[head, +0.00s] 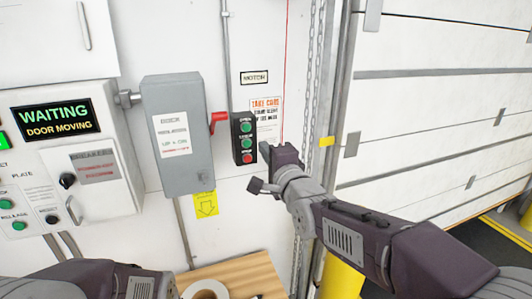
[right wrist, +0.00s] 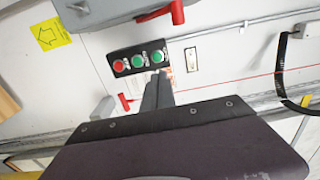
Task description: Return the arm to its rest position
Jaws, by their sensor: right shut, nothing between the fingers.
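My right arm reaches in from the lower right in the head view. My right gripper (head: 265,150) is just right of the black push-button box (head: 240,137), which has two green buttons and a red one at the bottom. In the right wrist view the gripper's fingers (right wrist: 158,78) are together and empty, with the button box (right wrist: 137,60) just beyond them. I cannot tell whether the fingertips touch anything. Part of my left arm shows at the lower left of the head view, but its gripper is out of sight.
A grey switch box (head: 178,140) with a red handle (head: 217,120) stands out from the wall. The display (head: 56,119) reads "WAITING DOOR MOVING". The white dock door (head: 440,110), a yellow post (head: 340,280) and a wooden surface (head: 245,275) with a tape roll (head: 206,289) are nearby.

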